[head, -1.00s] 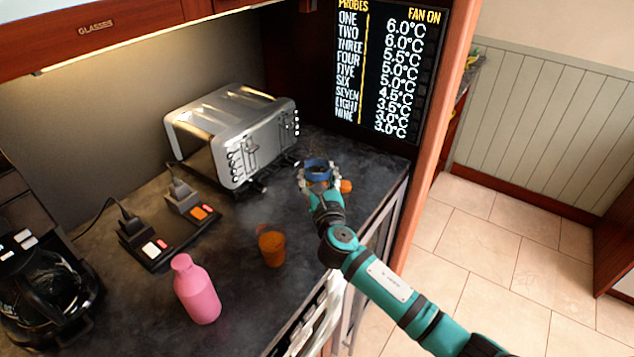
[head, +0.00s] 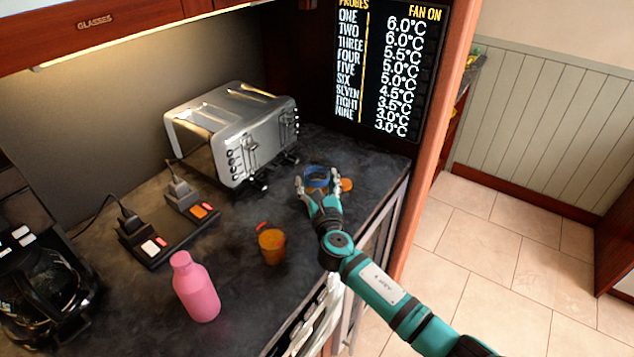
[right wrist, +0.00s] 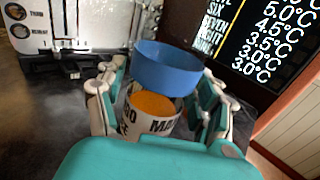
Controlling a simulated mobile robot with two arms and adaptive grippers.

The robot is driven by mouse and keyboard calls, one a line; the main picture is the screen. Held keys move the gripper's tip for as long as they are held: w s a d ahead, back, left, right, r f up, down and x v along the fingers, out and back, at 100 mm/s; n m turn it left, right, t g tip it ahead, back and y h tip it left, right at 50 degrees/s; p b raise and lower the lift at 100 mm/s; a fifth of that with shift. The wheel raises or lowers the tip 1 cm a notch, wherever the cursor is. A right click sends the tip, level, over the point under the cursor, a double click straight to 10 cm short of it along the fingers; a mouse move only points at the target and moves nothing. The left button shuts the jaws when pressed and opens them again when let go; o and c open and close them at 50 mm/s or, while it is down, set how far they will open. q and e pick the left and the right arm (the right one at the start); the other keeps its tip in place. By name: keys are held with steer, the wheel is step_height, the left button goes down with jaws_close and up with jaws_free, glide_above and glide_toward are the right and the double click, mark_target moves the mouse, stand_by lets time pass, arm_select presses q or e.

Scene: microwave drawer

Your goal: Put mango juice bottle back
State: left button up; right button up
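The mango juice container (right wrist: 135,122) shows in the right wrist view with a white label reading partly "MANGO" and an orange top. A blue round piece (right wrist: 168,70) stands just beyond it; I cannot tell whether the two are joined. The lower part is hidden by my gripper. My left gripper is not in view.
A toaster (head: 235,130) stands behind on the counter (head: 225,280). A probe display (head: 385,70) borders the back right.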

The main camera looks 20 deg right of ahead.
steer(key=shift+o, duration=0.3)
steer(key=shift+r, duration=0.15)
steer(key=s, duration=0.4)
steer(key=s+a, duration=0.1)
steer(key=s, duration=0.7)
steer(key=shift+a+b, duration=0.25)
steer(key=shift+b, duration=0.1)
